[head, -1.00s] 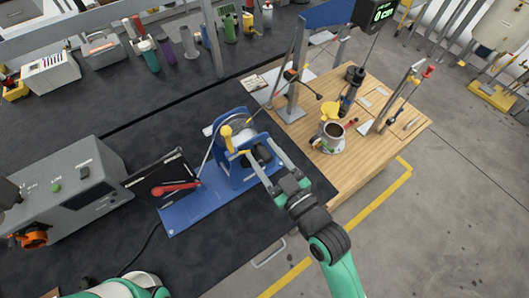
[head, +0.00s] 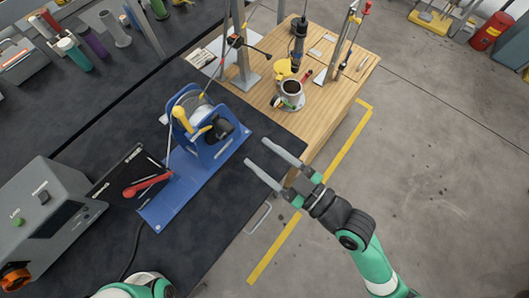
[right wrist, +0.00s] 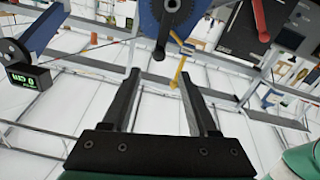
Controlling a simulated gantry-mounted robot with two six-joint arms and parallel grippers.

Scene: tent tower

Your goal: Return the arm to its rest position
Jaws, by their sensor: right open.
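My right gripper (head: 262,157) is open and empty in the head view. Its fingers are apart, over the dark bench's right edge, to the right of the blue winch stand (head: 222,150) and apart from it. The open fingers also show in the right wrist view (right wrist: 162,95), with nothing between them. The winch has a grey drum and a yellow handle (head: 182,120). My right arm comes in from the lower right. Part of my left arm (head: 145,286) shows at the bottom edge, but its gripper is out of view.
A grey control box (head: 50,220) stands at left on the dark bench. A red-handled tool (head: 147,184) lies by the winch.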

